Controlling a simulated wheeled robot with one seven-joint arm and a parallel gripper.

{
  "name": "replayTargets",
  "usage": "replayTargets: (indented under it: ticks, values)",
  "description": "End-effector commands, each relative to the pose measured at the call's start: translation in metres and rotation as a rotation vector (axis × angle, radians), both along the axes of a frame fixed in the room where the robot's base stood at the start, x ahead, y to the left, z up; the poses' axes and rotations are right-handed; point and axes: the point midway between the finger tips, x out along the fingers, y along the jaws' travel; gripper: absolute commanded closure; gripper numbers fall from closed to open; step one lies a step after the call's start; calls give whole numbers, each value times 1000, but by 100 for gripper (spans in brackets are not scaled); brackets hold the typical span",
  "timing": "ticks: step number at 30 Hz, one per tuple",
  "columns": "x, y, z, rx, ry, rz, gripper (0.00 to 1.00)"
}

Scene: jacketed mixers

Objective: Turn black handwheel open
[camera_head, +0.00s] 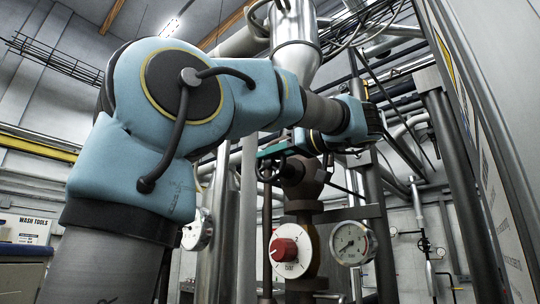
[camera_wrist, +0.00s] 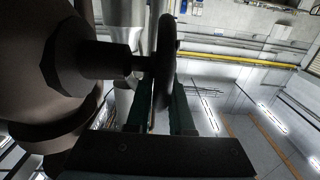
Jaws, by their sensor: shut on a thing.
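The black handwheel (camera_head: 261,172) sits on the left side of a brown valve body (camera_head: 302,182) in the head view, partly hidden by my gripper (camera_head: 273,151). In the wrist view the handwheel (camera_wrist: 166,58) is seen edge-on, its stem running left into the valve body (camera_wrist: 70,62). My gripper (camera_wrist: 163,100) comes from below there, with one dark green finger on each side of the rim. It is shut on the handwheel's rim. The fingertips' exact contact is dark and hard to see.
Below the valve are a white dial with a red knob (camera_head: 287,250) and a pressure gauge (camera_head: 352,243). Vertical pipes (camera_head: 376,190) stand close on the right. A large grey panel (camera_head: 470,120) bounds the right side. A blue-topped bench (camera_head: 25,250) is at far left.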

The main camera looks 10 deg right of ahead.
Motion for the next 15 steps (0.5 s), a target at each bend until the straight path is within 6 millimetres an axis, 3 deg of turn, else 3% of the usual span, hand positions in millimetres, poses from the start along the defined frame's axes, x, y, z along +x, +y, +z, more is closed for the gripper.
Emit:
replayTargets:
  ticks: [15]
  values:
    - [1, 1, 0, -21, 21, 2, 100]
